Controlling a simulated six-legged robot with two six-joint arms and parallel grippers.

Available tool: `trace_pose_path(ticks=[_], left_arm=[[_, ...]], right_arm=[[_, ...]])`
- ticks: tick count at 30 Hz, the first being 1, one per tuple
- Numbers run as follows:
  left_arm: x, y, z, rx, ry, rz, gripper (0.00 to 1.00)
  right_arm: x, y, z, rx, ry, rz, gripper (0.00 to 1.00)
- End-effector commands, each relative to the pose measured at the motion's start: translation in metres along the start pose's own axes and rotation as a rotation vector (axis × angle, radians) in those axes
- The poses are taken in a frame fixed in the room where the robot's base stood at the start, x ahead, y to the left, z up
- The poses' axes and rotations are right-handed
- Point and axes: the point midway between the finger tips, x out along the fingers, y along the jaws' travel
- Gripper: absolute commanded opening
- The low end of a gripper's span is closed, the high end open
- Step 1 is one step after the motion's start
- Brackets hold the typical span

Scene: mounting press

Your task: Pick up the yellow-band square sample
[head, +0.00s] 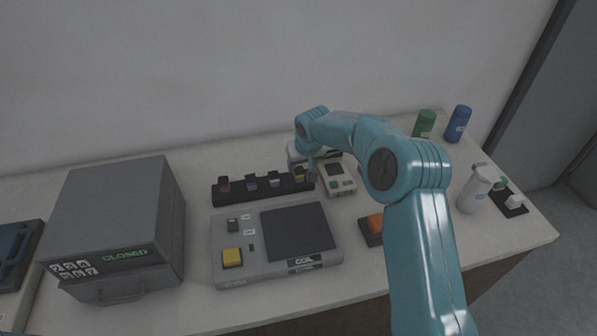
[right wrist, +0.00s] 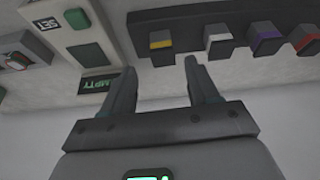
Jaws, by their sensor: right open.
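The yellow-band square sample (right wrist: 161,50) sits in the dark rack (right wrist: 188,27), at the end of a row of samples. In the head view the rack (head: 232,194) lies behind the flat COIL unit, and the yellow-band sample (head: 299,175) is at its right end. My right gripper (right wrist: 158,75) is open and empty. In the right wrist view its fingertips are on either side of the yellow-band sample's place in the picture, apparently short of it. In the head view the right gripper (head: 311,171) is small and partly hidden by its arm. My left gripper is not in view.
White-, purple- and red-band samples (right wrist: 218,42) stand beside it in the rack. A grey-green device (head: 339,178) is close on the right. The COIL unit (head: 225,265) is in front. A grey box marked CLOSED (head: 110,215) stands left. Bottles (head: 458,123) stand at right.

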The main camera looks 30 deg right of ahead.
Motion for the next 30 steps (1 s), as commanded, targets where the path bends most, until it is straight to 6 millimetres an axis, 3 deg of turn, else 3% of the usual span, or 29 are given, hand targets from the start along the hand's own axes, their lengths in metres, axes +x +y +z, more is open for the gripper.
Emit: trace_pose_path(ticks=[5,12,21,27,30], left_arm=[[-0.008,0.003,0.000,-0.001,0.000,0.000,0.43],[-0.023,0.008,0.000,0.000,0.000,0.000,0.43],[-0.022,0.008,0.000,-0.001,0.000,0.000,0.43],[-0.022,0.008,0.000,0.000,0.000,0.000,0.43],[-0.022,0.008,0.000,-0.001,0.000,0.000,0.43]], right_arm=[[0.013,-0.002,-0.001,-0.001,-0.003,0.000,0.60],[0.051,-0.004,0.000,0.000,-0.001,0.000,0.60],[0.059,-0.004,0.000,0.001,0.001,0.000,0.60],[0.059,-0.004,0.000,0.000,0.000,0.000,0.00],[0.058,-0.004,-0.001,0.000,0.002,-0.001,0.00]])
